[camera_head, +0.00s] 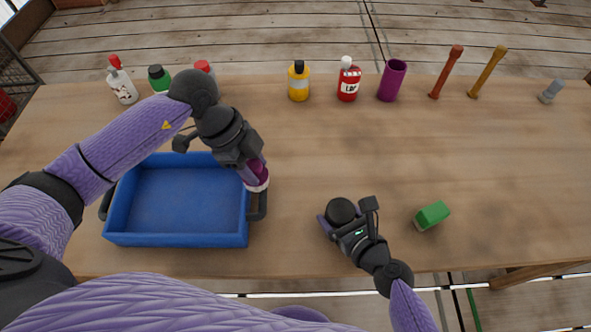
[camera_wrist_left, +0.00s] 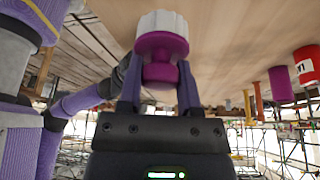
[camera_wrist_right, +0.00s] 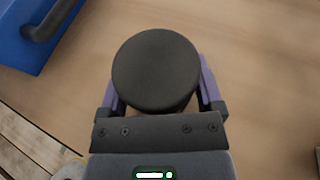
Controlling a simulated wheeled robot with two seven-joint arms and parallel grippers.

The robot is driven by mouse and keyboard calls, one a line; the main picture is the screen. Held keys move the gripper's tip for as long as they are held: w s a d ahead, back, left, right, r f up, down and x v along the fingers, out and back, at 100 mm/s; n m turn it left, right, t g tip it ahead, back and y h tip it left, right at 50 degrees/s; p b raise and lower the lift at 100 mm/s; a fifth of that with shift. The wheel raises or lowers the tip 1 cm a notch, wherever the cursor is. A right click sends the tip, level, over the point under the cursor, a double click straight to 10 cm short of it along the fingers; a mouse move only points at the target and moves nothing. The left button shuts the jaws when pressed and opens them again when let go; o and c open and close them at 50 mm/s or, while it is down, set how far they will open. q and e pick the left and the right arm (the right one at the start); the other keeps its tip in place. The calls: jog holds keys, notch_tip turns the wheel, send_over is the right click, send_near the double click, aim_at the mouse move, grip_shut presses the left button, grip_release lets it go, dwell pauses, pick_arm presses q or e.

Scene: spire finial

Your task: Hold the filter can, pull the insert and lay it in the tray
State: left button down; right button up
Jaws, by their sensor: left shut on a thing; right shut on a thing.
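My left gripper (camera_head: 247,158) is shut on the insert (camera_head: 257,180), a magenta piece with a white end. It holds the insert at the blue tray's right side, by the dark handle; the height above the tray is hard to tell. In the left wrist view the insert (camera_wrist_left: 162,47) sits between the fingers, its white ribbed end away from the gripper. The blue tray (camera_head: 180,200) is empty. My right gripper (camera_head: 338,222) is shut on the black filter can (camera_head: 341,210), right of the tray. The can's round dark top (camera_wrist_right: 155,72) fills the right wrist view's middle.
A green block (camera_head: 431,214) lies right of the can. Along the table's back edge stand a yellow bottle (camera_head: 299,82), a red bottle (camera_head: 348,82), a purple cup (camera_head: 392,82) and other bottles and tools. The table's middle is clear.

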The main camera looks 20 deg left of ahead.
aim_at(251, 164)
pick_arm(q)
jog(key=shift+a+r, duration=0.1)
jog(key=shift+a, duration=0.65)
jog(key=shift+r, duration=1.4)
pick_arm(e)
jog(key=o, duration=1.1)
jog(key=shift+d, duration=0.1)
jog(key=v, duration=1.1)
jog(key=shift+s, duration=0.1)
jog(key=shift+s+d+r, duration=0.2)
jog(key=shift+s+d, duration=0.05)
jog(key=shift+s, duration=0.05)
